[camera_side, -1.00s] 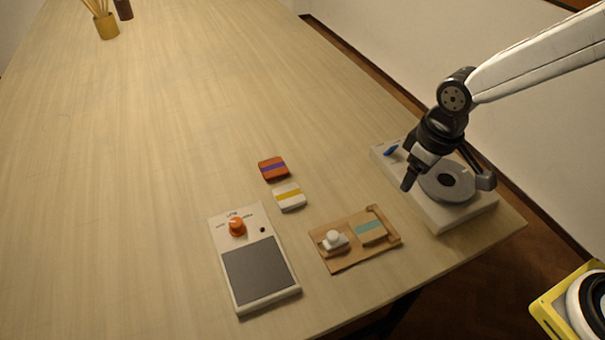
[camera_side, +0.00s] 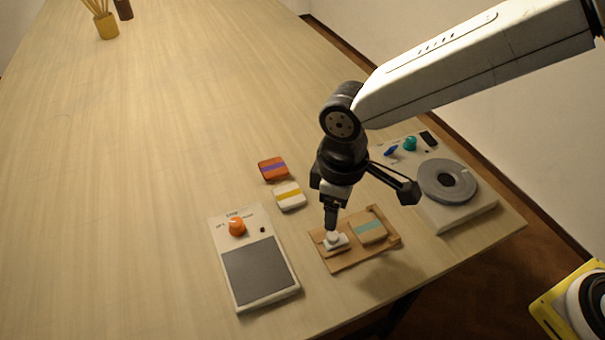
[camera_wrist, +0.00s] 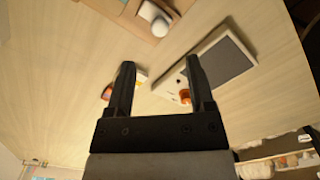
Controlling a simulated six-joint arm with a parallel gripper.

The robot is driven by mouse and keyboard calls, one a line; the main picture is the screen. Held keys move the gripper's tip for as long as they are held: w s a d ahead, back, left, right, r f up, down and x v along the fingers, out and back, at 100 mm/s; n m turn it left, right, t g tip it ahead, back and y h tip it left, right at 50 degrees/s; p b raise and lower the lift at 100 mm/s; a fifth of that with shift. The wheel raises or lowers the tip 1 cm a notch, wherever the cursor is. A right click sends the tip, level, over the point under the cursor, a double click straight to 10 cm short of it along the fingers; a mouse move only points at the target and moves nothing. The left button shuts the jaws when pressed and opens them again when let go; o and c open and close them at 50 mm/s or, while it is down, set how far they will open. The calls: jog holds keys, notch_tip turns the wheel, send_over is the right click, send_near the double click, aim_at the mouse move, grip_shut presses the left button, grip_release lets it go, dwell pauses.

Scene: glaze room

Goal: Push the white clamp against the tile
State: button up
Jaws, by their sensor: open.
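The white clamp (camera_side: 337,243), with a round knob, sits on the left part of a wooden board (camera_side: 347,263). The tile (camera_side: 369,227), tan with a teal stripe, lies on the board to its right; a narrow gap seems to part them. My gripper (camera_side: 331,230) points down, its tips overlapping the clamp's knob in the side view. In the wrist view my gripper (camera_wrist: 160,66) is open and empty, and the clamp (camera_wrist: 153,14) shows at the top, beyond the fingertips. I cannot tell whether the fingers touch the knob. The tile is not clearly seen there.
A panel (camera_side: 260,272) with an orange knob lies left of the board. A white-yellow tile (camera_side: 289,196) and an orange-purple tile (camera_side: 273,168) lie behind. A device with a grey disc (camera_side: 447,180) stands at right. The table's left side is clear.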

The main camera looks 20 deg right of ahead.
aim_at(333, 235)
jog(key=shift+f, duration=3.55)
grip_shut()
